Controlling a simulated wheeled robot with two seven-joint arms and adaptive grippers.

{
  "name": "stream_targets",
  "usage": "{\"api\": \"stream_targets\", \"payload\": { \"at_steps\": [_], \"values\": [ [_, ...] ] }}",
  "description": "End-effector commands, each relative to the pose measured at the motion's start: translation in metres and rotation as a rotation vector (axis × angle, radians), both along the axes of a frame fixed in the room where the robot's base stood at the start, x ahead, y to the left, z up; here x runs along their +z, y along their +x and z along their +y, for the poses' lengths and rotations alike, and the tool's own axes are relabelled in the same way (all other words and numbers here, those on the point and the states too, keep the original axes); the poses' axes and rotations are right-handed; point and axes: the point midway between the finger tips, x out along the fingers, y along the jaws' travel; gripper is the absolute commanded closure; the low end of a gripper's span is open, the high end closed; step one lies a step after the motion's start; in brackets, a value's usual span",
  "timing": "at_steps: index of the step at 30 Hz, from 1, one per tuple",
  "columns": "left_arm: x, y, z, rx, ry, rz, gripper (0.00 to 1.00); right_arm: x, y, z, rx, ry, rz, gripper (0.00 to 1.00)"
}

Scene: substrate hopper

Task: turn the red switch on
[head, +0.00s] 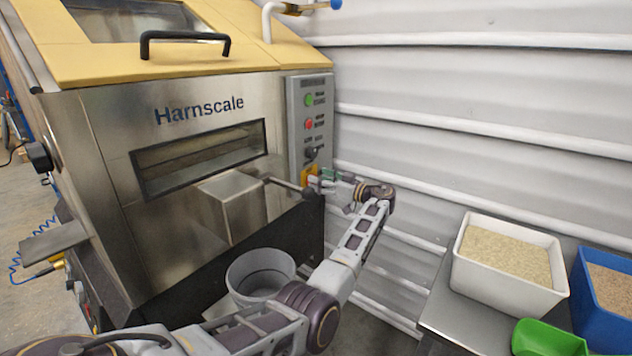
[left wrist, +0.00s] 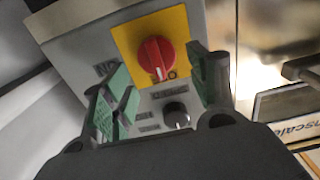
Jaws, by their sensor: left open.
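The red rotary switch (left wrist: 155,58) sits on a yellow plate (left wrist: 178,29) on the grey control panel, with a pale mark at its lower edge in the left wrist view. In the head view, the yellow plate (head: 308,184) shows at the panel's bottom; my gripper partly covers this area. My left gripper (head: 326,178) is open in front of it. In the left wrist view its green-padded fingers (left wrist: 162,72) stand on either side of the red switch, with nothing held. Whether they touch it I cannot tell. My right gripper is out of view.
A black knob (left wrist: 176,115) is close to the switch. The panel also bears a green button (head: 309,100) and a red button (head: 309,124). A dark rod handle (head: 284,185) juts out beside my gripper. A grey bucket (head: 260,272) and a white bin (head: 508,262) stand lower.

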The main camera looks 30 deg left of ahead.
Motion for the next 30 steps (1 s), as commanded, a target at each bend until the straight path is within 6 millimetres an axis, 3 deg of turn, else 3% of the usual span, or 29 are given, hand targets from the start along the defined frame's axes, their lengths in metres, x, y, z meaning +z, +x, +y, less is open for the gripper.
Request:
{"api": "stream_targets", "payload": {
  "at_steps": [7, 19, 28, 30],
  "values": [
    [0.000, 0.002, 0.021, 0.001, 0.000, -0.001, 0.41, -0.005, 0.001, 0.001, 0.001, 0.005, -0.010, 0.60],
    [0.000, 0.002, 0.025, 0.000, 0.000, 0.000, 0.41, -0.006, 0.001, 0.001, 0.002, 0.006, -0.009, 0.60],
    [0.000, 0.002, 0.025, 0.000, 0.000, 0.000, 0.79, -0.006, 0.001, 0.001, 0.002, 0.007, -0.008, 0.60],
    [0.000, 0.002, 0.025, 0.000, 0.000, 0.000, 0.83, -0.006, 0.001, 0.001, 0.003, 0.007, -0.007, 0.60]
  ]
}}
